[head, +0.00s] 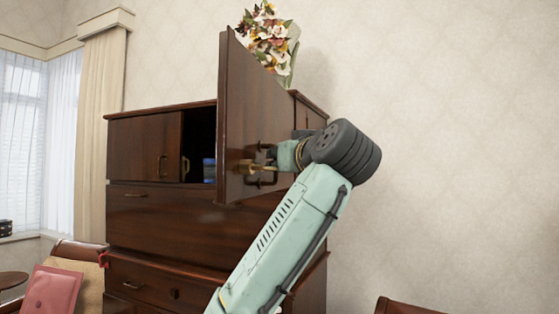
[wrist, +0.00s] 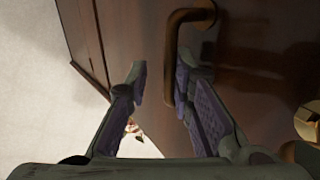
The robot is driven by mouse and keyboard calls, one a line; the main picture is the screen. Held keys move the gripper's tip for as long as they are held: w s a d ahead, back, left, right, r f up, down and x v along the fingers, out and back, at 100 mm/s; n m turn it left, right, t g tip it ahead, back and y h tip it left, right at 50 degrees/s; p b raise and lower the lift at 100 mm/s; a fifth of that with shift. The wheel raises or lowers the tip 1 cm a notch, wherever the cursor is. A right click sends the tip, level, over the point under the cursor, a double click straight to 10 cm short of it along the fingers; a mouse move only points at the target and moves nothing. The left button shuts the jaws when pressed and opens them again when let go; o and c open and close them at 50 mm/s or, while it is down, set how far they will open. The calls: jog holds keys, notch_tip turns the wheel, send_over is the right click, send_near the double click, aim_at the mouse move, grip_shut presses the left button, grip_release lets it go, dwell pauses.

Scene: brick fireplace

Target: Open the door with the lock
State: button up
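The dark wooden cabinet door (head: 250,105) stands swung open, out from the cabinet front. A brass lock (head: 248,168) is on the door near its lower edge, and a gold part of it shows at the right edge of the wrist view (wrist: 309,122). A curved bronze handle (wrist: 180,50) is on the door face. My gripper (head: 266,160) is at the door by the handle and lock. In the wrist view its fingers (wrist: 160,85) are apart. The handle's lower end is close to the right finger and clear of the left one; contact is unclear.
The cabinet (head: 165,225) stands against the wall, with an open dark compartment holding a blue item (head: 209,170). Flowers (head: 268,42) stand on top. A chair with a pink cushion (head: 52,290) is at lower left. Another chair top (head: 400,306) shows at lower right.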

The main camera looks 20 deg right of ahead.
jog(key=shift+o, duration=0.9)
jog(key=shift+s+d+r+m+h, duration=0.1)
jog(key=shift+d+m+h, duration=0.05)
jog(key=shift+d, duration=0.3)
jog(key=shift+s+d+r+m+h, duration=0.1)
jog(key=shift+d+m+h, duration=0.05)
jog(key=shift+d, duration=0.25)
jog(key=shift+w+a, duration=0.1)
jog(key=shift+a, duration=0.15)
jog(key=s, duration=0.8)
jog(key=shift+a, duration=0.25)
jog(key=shift+f, duration=0.1)
